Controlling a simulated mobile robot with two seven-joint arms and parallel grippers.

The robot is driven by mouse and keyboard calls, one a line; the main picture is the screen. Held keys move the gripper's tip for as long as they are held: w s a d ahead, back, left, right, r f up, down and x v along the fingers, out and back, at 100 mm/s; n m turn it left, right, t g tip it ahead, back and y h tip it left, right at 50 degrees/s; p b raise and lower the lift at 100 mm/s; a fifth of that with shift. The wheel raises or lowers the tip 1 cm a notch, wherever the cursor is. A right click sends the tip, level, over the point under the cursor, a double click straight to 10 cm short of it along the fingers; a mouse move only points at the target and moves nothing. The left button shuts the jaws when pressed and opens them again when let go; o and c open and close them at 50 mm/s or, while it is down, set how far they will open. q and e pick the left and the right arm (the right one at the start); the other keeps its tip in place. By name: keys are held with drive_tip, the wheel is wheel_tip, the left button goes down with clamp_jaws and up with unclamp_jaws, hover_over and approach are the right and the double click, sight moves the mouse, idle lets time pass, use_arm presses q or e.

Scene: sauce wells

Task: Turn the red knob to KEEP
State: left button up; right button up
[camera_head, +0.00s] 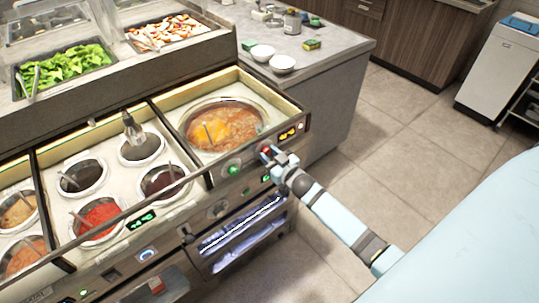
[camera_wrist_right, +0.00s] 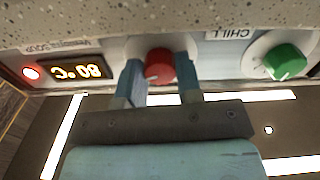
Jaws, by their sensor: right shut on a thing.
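The red knob (camera_wrist_right: 160,66) is on the front panel, under the soup well (camera_head: 222,128) at the right end of the counter. In the wrist view, which is upside down, my right gripper (camera_wrist_right: 161,78) has one finger on each side of the knob and is shut on it. The knob's pale mark points toward the lower left of that view. The word KEEP cannot be read. In the head view my right gripper (camera_head: 270,156) reaches the panel from the lower right and mostly hides the knob. My left gripper is not in view.
A lit 80°C display (camera_wrist_right: 77,70) and a red lamp (camera_wrist_right: 31,73) sit beside the knob. A green knob (camera_wrist_right: 287,60) is on the other side, near a CHILL label (camera_wrist_right: 227,34). Several sauce wells lie left of the soup. The floor (camera_head: 420,150) at right is clear.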

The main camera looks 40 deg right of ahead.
drive_tip(key=n, duration=0.7)
drive_tip(key=n+b, duration=0.1)
drive_tip(key=n, duration=0.4)
drive_tip(key=shift+n+b, duration=0.45)
drive_tip(key=shift+n, duration=0.75)
drive_tip(key=o, duration=0.9)
drive_tip(key=shift+o, duration=0.2)
drive_tip(key=s+d, duration=0.1)
drive_tip(key=s, duration=1.2)
drive_tip(key=shift+s+b, duration=0.4)
